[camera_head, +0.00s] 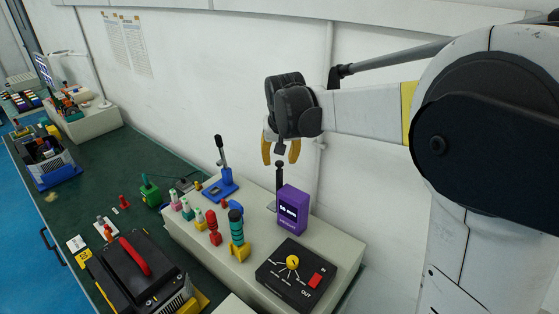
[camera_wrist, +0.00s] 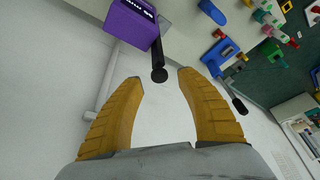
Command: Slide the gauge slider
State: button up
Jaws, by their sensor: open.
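The purple gauge (camera_head: 291,210) with a small display stands on the pale raised bench at the wall. A black upright stem (camera_head: 280,183) with a wider top rises beside it, which looks like its slider. My gripper (camera_head: 281,152) is open above the stem, fingers pointing down, apart from it as far as I can tell. In the wrist view the purple gauge (camera_wrist: 132,22) is at the upper left. The stem's dark round end (camera_wrist: 159,75) shows just beyond the gap between my yellow fingertips (camera_wrist: 156,76). My gripper holds nothing.
A blue lever device (camera_head: 220,185) stands left of the gauge. A green-and-yellow piece (camera_head: 238,240) and several coloured plugs are in front. A black dial box (camera_head: 295,272) sits to the right. The white wall (camera_head: 240,90) is close behind my gripper.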

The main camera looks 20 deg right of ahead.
jog(key=v, duration=1)
jog(key=shift+s+r, duration=0.25)
jog(key=shift+r, duration=0.1)
jog(key=shift+a, duration=0.1)
jog(key=s+f+n+t+b, duration=0.1)
jog(key=s+f+b, duration=0.9)
jog(key=s+f, duration=1.1)
jog(key=s+t, duration=0.1)
jog(key=s, duration=0.3)
jog(key=shift+d+n+t+y+b, duration=0.3)
jog(key=shift+d+n+t+b, duration=0.05)
jog(key=shift+n+t, duration=0.05)
